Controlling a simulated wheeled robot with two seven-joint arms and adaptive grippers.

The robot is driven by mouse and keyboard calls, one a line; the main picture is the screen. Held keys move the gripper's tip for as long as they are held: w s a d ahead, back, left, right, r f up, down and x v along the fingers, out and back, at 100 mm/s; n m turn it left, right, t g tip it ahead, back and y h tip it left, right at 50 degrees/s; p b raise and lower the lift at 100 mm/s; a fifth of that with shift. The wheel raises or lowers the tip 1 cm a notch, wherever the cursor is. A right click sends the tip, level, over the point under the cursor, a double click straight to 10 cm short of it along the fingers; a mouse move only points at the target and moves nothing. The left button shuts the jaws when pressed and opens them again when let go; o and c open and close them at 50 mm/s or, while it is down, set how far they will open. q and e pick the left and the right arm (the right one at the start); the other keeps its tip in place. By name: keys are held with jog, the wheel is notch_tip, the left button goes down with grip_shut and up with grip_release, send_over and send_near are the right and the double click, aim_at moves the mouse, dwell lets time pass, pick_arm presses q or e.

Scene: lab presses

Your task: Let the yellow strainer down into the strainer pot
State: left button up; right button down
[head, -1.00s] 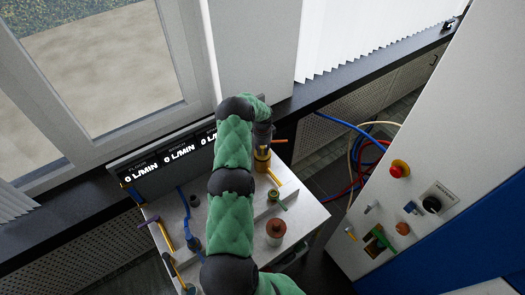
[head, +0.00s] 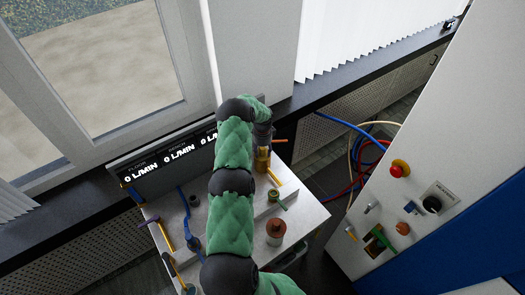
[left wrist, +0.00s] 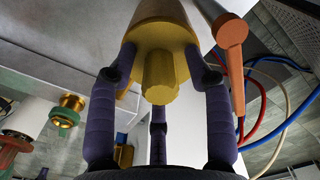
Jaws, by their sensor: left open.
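The yellow strainer (left wrist: 160,38) fills the top middle of the left wrist view, with its hexagonal knob facing the camera. In the head view the yellow piece (head: 262,162) shows just below the end of my arm. My left gripper (left wrist: 160,72) is open, with its dark fingers spread around the strainer and its knob; whether any finger touches it I cannot tell. In the head view the gripper (head: 263,145) is small and partly hidden by my arm. The strainer pot cannot be made out apart from the strainer, so how deep the strainer sits is hidden. My right gripper is not in view.
An orange-handled lever (left wrist: 232,45) stands close to the right fingers. The grey bench (head: 305,222) carries a brown-topped round part (head: 276,228), a blue-handled valve (head: 193,240) and a display panel (head: 165,158). Hoses (head: 360,165) hang to the right, near a white cabinet (head: 440,130).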

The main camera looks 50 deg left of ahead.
pick_arm(q)
notch_tip(320, 180, up, 12)
jog(key=d+f+n+h, duration=0.1)
jog(key=d+f, duration=0.3)
jog(key=d, duration=0.6)
jog(key=d+f+n+t+h, duration=0.1)
jog(key=d+f, duration=0.3)
jog(key=d, duration=0.5)
jog(key=d+f+n+h, duration=0.1)
jog(key=d+f, duration=0.3)
jog(key=d, duration=0.6)
jog(key=s+d+f+n+h, duration=0.1)
jog(key=s+d+n, duration=0.5)
jog(key=s+d, duration=1.2)
jog(key=d, duration=0.4)
jog(key=shift+s+d+f+g, duration=0.2)
jog(key=shift+s+d+g, duration=0.1)
jog(key=shift+b, duration=0.3)
notch_tip(320, 180, down, 13)
jog(key=b, duration=1.3)
jog(key=shift+f, duration=0.2)
